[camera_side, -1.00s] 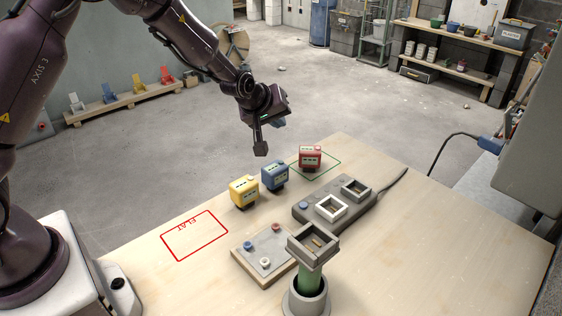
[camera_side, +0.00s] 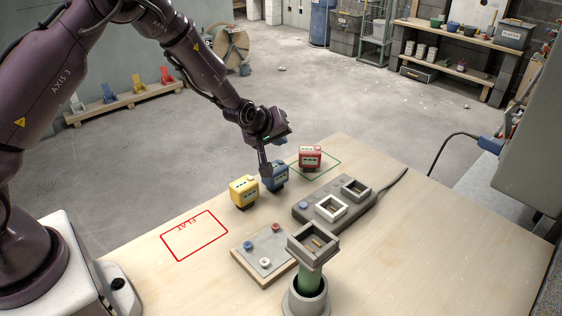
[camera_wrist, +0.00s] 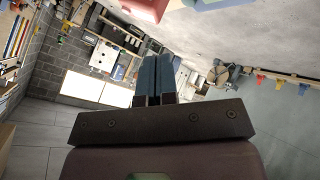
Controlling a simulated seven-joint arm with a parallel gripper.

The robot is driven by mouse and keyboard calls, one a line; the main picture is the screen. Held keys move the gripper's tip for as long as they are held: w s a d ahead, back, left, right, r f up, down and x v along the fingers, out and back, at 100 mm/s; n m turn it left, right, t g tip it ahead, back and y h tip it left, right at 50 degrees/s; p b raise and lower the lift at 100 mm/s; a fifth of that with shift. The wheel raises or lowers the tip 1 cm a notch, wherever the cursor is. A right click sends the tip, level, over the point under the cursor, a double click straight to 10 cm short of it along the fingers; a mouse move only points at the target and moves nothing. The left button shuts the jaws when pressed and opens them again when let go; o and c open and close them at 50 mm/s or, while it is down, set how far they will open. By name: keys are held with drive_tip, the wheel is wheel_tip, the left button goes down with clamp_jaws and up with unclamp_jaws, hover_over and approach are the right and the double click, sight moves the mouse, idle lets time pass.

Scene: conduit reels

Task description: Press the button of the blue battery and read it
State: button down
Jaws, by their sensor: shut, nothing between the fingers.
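The blue battery (camera_side: 280,177) stands on the table between the yellow battery (camera_side: 243,191) and the red battery (camera_side: 310,157). My gripper (camera_side: 267,172) is shut and points down at the blue battery's left side. The fingers overlap its upper left part in the side view; I cannot tell whether they touch it. Its button is not distinguishable there. Small marks show on its front face, too small to read. In the wrist view my gripper's fingers (camera_wrist: 154,72) are together with nothing between them. A pinkish red shape is cut off at that view's top edge.
A red outline marked FLAT (camera_side: 194,236) lies at left on bare table. A grey block with square sockets (camera_side: 335,205), a plate with coloured buttons (camera_side: 263,252) and a post with a square tray (camera_side: 313,243) stand nearer the camera.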

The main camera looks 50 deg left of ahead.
sight(279, 161)
drive_tip(key=shift+f, duration=1.6)
idle(0.8)
drive_tip(key=shift+f, duration=0.4)
drive_tip(key=shift+f, duration=0.45)
idle(0.7)
drive_tip(key=shift+r, duration=0.85)
drive_tip(key=shift+r, duration=0.1)
drive_tip(key=shift+r, duration=2.4)
drive_tip(key=shift+s, duration=0.1)
